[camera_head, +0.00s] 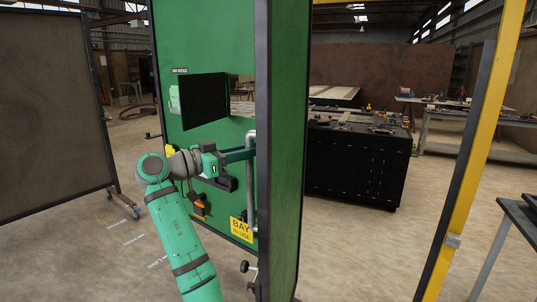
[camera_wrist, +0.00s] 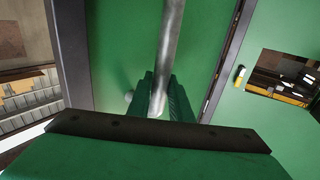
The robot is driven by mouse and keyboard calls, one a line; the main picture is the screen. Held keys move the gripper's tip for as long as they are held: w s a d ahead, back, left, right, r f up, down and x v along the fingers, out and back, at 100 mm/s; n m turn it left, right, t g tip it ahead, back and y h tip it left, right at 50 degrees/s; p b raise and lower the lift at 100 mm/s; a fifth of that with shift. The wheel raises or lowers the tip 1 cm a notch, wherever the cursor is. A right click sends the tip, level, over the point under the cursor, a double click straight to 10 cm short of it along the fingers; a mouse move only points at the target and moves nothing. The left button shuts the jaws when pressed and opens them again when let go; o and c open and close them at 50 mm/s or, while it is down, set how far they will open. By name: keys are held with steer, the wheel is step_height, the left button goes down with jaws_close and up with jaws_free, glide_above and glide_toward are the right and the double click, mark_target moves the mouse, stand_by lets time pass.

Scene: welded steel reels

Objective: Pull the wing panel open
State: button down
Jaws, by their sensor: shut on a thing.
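The wing panel (camera_head: 289,130) is a tall green sheet with dark edge strips, seen nearly edge-on in the head view. It stands at an angle, with a wide gap between it and the yellow post (camera_head: 480,150). A grey upright bar handle (camera_head: 249,205) is on its left side. My gripper (camera_head: 248,154) reaches in from the left and is shut on this bar. In the wrist view the bar (camera_wrist: 170,40) runs down between my green fingers, with the green panel face (camera_wrist: 115,50) behind it. The fingertips are partly hidden by the bar and panel edge.
A green panel with a window opening and notices (camera_head: 205,45) stands left of the wing panel. A grey screen on castors (camera_head: 50,110) is at far left. A black cabinet (camera_head: 360,165) and a workbench (camera_head: 460,125) stand behind the gap. Floor in the gap is clear.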

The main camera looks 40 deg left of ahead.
steer(key=s+a, duration=0.1)
steer(key=a, duration=0.5)
steer(key=shift+a, duration=0.35)
steer(key=shift+s+a, duration=0.1)
steer(key=c, duration=1.6)
jaws_free()
steer(key=v, duration=1)
steer(key=shift+s+a, duration=0.15)
steer(key=shift+s, duration=0.25)
steer(key=shift+w, duration=0.1)
